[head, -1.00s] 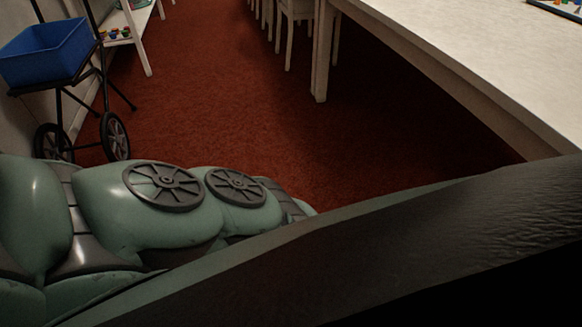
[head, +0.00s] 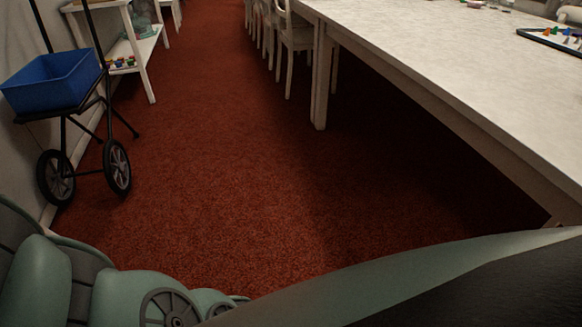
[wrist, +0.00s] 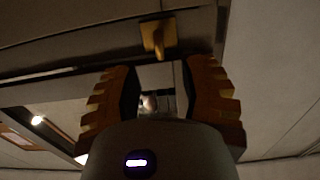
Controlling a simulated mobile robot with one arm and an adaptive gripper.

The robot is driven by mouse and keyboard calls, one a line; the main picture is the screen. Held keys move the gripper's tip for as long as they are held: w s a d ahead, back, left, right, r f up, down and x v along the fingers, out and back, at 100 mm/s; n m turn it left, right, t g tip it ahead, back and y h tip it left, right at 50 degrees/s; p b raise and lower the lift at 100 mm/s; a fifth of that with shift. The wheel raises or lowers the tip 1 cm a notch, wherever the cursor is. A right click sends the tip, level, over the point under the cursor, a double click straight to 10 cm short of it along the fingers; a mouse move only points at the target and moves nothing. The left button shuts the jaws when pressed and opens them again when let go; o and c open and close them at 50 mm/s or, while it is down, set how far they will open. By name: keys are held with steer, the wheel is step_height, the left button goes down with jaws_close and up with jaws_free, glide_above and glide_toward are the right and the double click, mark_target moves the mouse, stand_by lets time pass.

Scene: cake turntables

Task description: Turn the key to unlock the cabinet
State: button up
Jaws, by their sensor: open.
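In the wrist view, a small brass-coloured piece that looks like the key (wrist: 158,36) sticks out from a dark panel, likely the cabinet (wrist: 75,48). My gripper (wrist: 165,72) is open, with its two stepped brown fingers apart and nothing held between them. The key lies just beyond the fingertips, a little left of the middle of the gap, and appears apart from both fingers. The view is dim, so the key's turn angle and the lock are hard to tell. The head view shows neither key, cabinet nor gripper.
In the head view, a long white table (head: 430,70) fills the right, with white chairs (head: 293,45) along it. A black cart with a blue bin (head: 55,82) and a white shelf (head: 140,50) stand at left. The red carpet (head: 210,190) between is clear.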

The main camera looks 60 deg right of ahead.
steer(key=x, duration=0.6)
steer(key=shift+w+a, duration=0.15)
steer(key=shift+w, duration=0.05)
steer(key=shift+o, duration=0.5)
steer(key=shift+s, duration=0.1)
jaws_close()
